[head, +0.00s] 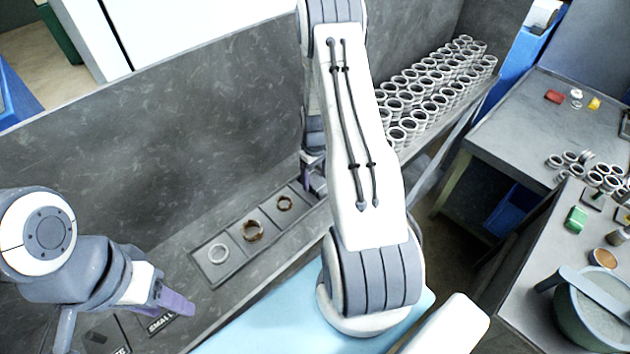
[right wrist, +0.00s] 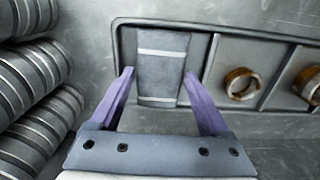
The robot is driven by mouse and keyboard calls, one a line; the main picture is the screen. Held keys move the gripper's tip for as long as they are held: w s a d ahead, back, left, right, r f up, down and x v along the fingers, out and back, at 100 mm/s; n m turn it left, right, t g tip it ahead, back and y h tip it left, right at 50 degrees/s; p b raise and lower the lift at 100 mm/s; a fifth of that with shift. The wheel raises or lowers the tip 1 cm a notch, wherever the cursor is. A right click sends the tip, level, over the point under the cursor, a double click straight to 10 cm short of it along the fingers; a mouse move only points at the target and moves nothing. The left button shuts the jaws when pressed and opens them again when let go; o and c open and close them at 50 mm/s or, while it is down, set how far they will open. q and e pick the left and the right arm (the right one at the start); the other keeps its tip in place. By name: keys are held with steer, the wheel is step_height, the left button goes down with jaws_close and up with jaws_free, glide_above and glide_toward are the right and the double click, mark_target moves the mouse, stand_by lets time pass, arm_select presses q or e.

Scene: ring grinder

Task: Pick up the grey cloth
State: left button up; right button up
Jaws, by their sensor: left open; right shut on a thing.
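The grey cloth (right wrist: 162,70), a grey strip with two pale bands, lies in the end compartment of a dark tray (right wrist: 205,28) in the right wrist view. My right gripper (right wrist: 158,74) has its purple fingers on the cloth's two sides and is shut on it. The cloth still looks level with the tray. In the head view my right arm hides the cloth, and only part of the right gripper (head: 314,178) shows. My left gripper (head: 174,302) is open and empty at the lower left, over the bench near some dark label plates.
Stacks of silver rings (head: 425,85) stand close beyond my right arm. A grey wall (head: 150,130) runs behind the tray. A side table (head: 530,115) is at right.

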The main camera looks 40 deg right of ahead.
mark_target(315, 180)
step_height(315, 180, up, 10)
steer(key=b, duration=0.3)
stand_by(0.3)
